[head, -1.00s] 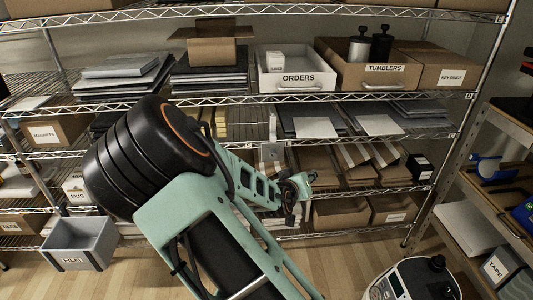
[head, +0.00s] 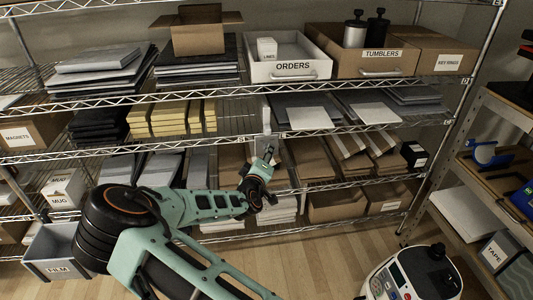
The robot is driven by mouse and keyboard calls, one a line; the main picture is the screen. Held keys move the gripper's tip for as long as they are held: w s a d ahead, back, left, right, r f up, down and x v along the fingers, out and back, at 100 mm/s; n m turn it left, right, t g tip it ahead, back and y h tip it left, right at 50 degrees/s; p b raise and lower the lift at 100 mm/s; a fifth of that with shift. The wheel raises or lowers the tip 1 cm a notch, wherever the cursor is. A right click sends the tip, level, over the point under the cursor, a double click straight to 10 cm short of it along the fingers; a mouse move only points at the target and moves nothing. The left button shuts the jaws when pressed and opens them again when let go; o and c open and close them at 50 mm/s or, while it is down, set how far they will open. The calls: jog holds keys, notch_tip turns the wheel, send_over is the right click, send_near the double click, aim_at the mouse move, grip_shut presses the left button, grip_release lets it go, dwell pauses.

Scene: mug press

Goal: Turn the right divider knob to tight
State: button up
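A pale upright divider (head: 266,113) stands on the middle shelf, with a small light plate (head: 268,143) below it at the shelf's front edge. A divider knob cannot be made out there; it is too small or hidden by my gripper. My gripper (head: 268,157) is just below and in front of this plate, at the end of my mint-green arm. Whether it touches anything cannot be told. Its fingers are too small and dark to show whether they are open or shut.
Yellow stacks (head: 172,118) lie left of the divider, and dark folders with white sheets (head: 308,117) lie to its right. The ORDERS tray (head: 290,69) and TUMBLERS box (head: 375,66) are on the shelf above. A white machine (head: 412,275) stands front right.

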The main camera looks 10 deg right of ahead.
jog(key=shift+x, duration=1.9)
jog(key=shift+c, duration=0.5)
grip_shut()
